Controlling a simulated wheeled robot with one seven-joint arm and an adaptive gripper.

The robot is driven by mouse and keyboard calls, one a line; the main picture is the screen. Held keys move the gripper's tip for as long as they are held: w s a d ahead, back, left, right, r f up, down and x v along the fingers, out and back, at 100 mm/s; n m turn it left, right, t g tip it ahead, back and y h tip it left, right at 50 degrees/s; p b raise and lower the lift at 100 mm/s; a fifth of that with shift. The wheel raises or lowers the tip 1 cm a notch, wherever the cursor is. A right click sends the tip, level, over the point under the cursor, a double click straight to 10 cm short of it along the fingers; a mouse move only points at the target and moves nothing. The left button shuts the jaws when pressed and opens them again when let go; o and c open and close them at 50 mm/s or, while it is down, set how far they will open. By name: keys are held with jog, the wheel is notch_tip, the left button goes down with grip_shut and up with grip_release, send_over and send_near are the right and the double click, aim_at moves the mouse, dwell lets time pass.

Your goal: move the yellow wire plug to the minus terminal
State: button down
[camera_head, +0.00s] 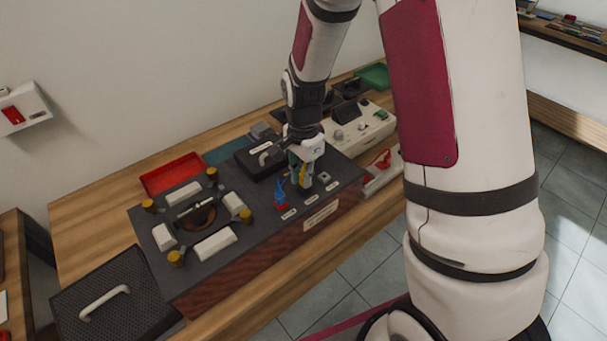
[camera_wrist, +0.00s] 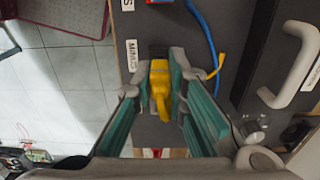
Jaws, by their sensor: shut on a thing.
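My gripper (camera_wrist: 159,68) has its teal fingers shut on the yellow wire plug (camera_wrist: 161,88), one finger on each side. In the wrist view the plug's far end is beside the white MINUS label (camera_wrist: 132,56), over a dark terminal (camera_wrist: 159,51). I cannot tell whether the plug is seated in it or just above it. In the head view my gripper (camera_head: 301,165) points down at the dark top of the device (camera_head: 232,172), with a bit of the yellow plug (camera_head: 303,173) showing. The arm and fingers hide the terminal there.
A blue wire with a red-based plug (camera_head: 281,196) stands just left of my gripper. A black box with a white handle (camera_wrist: 298,65) is close on the right in the wrist view. A red tray (camera_head: 172,174) and a cream instrument (camera_head: 360,133) are nearby on the wooden table.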

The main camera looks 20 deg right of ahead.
jog(key=shift+f, duration=0.9)
dwell(2.8)
jog(key=c, duration=1.5)
grip_release()
notch_tip(320, 180, up, 11)
jog(key=shift+r, duration=0.1)
jog(key=shift+r+p, duration=1.25)
jog(key=shift+r, duration=1.65)
